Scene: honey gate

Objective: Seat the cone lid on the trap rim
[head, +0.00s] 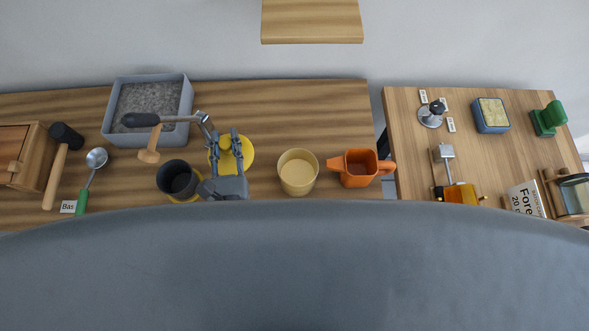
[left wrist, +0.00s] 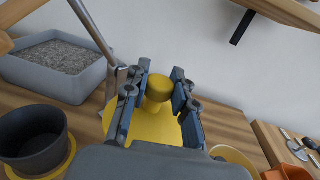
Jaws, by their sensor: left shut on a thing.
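The yellow lid (head: 243,153) is a round disc with a knob in its middle. My left gripper (head: 226,141) is shut on the knob, with a finger on each side of it. In the left wrist view the lid (left wrist: 158,129) and knob show between the fingers (left wrist: 157,90). I cannot tell whether the lid touches the table. A cream round cup (head: 298,174), open at the top, stands right of the lid. A dark grey cup (head: 177,178) stands on a yellow base left of it. I cannot tell which cup is the trap. My right gripper is not in view.
An orange jug (head: 358,168) stands right of the cream cup. A mallet, scoop and wooden box lie left. A second table (head: 400,125) stands right, past a gap.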

